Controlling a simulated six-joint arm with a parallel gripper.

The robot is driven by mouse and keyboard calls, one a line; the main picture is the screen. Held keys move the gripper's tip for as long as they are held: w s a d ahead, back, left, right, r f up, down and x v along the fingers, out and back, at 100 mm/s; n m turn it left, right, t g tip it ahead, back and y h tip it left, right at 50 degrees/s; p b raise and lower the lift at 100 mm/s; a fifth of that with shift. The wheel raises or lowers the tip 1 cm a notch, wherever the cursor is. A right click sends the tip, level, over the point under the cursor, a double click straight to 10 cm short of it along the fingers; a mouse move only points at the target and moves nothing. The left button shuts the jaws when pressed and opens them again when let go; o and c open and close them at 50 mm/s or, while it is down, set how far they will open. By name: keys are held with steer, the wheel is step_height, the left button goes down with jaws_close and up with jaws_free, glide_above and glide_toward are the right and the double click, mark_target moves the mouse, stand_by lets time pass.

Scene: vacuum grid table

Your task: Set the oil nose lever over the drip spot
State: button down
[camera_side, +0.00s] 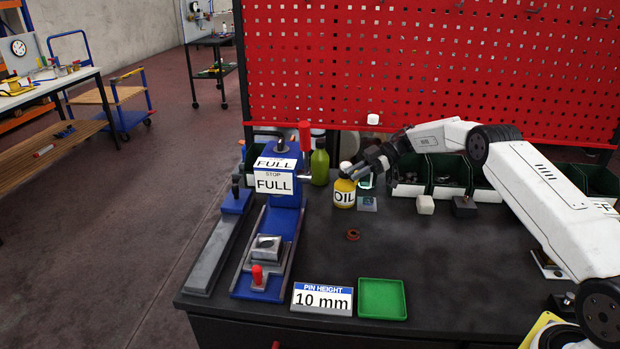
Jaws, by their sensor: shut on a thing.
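A yellow oil bottle (344,195) marked OIL stands on or just above the dark bench, behind the middle of the work area; I cannot tell if its base touches. My gripper (352,173) reaches in from the right and is shut at the bottle's pale top. The fingers hide part of the top, and I cannot make out a separate nose lever. No marked drip spot is clear. A small reddish-brown ring (353,234) lies on the bench in front of the bottle.
A blue press (270,215) marked FULL, with a red-handled lever (304,135), stands left. A green bottle (320,163) is behind. A small clear block (367,203) sits right of the oil bottle. A green tray (382,299) and PIN HEIGHT sign (322,299) are in front.

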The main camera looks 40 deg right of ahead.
steer(key=shift+d+r+n+g, duration=0.1)
steer(key=shift+r+n+g, duration=0.05)
steer(key=shift+n+g, duration=0.2)
stand_by(0.3)
steer(key=c, duration=0.9)
jaws_free()
steer(key=shift+o, duration=0.2)
steer(key=shift+d, duration=0.1)
steer(key=v, duration=0.7)
steer(key=shift+d, duration=0.3)
steer(key=shift+s, duration=0.1)
